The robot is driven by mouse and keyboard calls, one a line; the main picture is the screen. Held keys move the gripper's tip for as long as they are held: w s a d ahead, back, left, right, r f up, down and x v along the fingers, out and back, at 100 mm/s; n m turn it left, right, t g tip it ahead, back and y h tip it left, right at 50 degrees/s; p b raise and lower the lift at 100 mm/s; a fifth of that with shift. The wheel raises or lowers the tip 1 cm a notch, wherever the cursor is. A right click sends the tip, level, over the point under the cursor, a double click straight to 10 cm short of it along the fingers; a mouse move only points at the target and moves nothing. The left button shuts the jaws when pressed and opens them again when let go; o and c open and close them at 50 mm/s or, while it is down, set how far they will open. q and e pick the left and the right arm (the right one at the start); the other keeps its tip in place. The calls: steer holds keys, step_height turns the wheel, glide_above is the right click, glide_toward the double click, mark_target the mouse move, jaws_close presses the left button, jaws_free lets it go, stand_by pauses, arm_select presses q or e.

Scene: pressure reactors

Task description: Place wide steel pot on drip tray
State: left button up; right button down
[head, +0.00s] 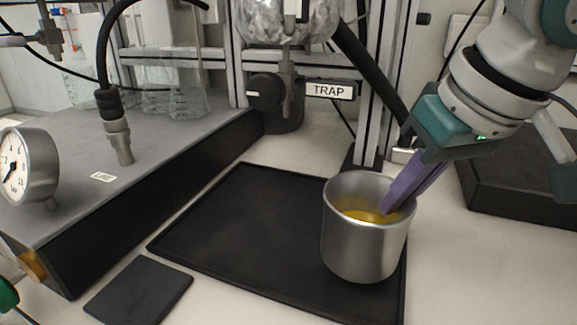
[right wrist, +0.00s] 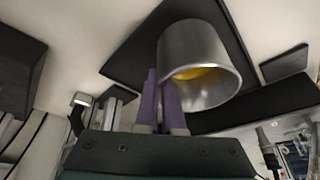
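The wide steel pot (head: 362,245) holds yellow liquid and is upright over the right part of the black drip tray (head: 235,220). I cannot tell whether its base touches the tray. My right gripper (head: 392,205) comes from the upper right, its purple fingers at the pot's right rim, one reaching inside. In the right wrist view the pot (right wrist: 200,50) lies just beyond the fingers (right wrist: 160,95), which are close together with the rim wall between them. The tray (right wrist: 130,50) shows behind it. My left gripper is not in view.
A grey-topped bench unit with a pressure gauge (head: 28,168) and a probe (head: 118,140) stands at left. A small black mat (head: 138,290) lies before the tray. A metal frame with a TRAP label (head: 330,91) is behind. A black block (head: 520,185) stands right. The tray's left and middle are clear.

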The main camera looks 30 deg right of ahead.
step_height(320, 180, down, 3)
steer(key=shift+f+b, duration=0.1)
steer(key=shift+b, duration=0.3)
steer(key=c, duration=1.5)
jaws_free()
steer(key=shift+f, duration=0.1)
steer(key=o, duration=0.5)
steer(key=shift+c, duration=0.2)
